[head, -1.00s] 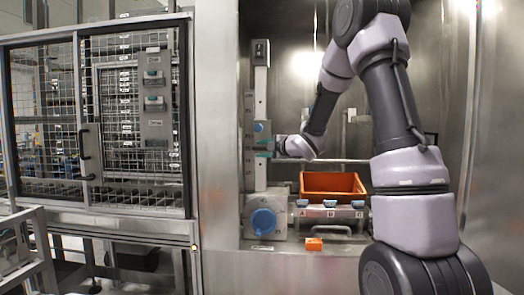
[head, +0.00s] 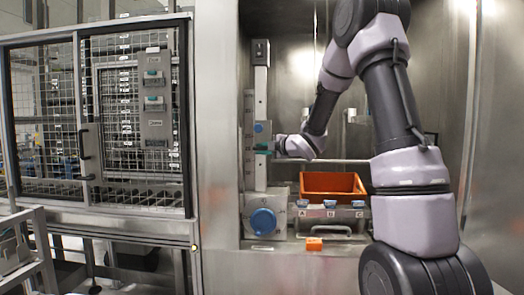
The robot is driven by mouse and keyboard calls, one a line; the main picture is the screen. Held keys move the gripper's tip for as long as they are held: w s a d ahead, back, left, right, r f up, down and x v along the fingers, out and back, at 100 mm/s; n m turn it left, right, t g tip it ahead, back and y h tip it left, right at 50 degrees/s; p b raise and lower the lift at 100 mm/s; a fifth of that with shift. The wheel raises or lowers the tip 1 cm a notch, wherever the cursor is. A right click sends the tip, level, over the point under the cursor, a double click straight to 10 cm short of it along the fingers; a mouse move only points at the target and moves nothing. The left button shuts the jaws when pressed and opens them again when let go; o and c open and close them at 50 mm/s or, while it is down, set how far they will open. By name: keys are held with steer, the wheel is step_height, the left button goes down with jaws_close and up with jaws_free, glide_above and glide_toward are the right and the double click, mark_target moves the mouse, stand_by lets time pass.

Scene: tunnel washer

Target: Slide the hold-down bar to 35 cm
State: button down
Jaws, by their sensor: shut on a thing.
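An upright grey column (head: 261,85) with a scale strip (head: 248,115) stands at the left of the steel bay; its marks are too small to read. A carriage with a blue knob (head: 259,128) sits on the column. A horizontal metal bar (head: 345,161) runs rightward from near the column behind the orange crate; it looks like the hold-down bar, but its joint with the carriage is hidden. My gripper (head: 268,147) reaches in from the right and is shut on a part at the carriage, beside a teal piece. The fingertips are small and hard to make out.
A large blue dial (head: 263,221) is at the column's foot. A mesh cage (head: 130,120) stands left.

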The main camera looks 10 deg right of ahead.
mark_target(262, 121)
steer(key=shift+f, duration=0.15)
stand_by(0.5)
step_height(262, 121, up, 11)
stand_by(0.4)
steer(key=c, duration=0.9)
jaws_free()
steer(key=shift+o, duration=0.3)
steer(key=shift+f, duration=0.1)
steer(key=shift+s+d, duration=0.15)
steer(key=shift+s, duration=0.1)
steer(key=v, duration=1)
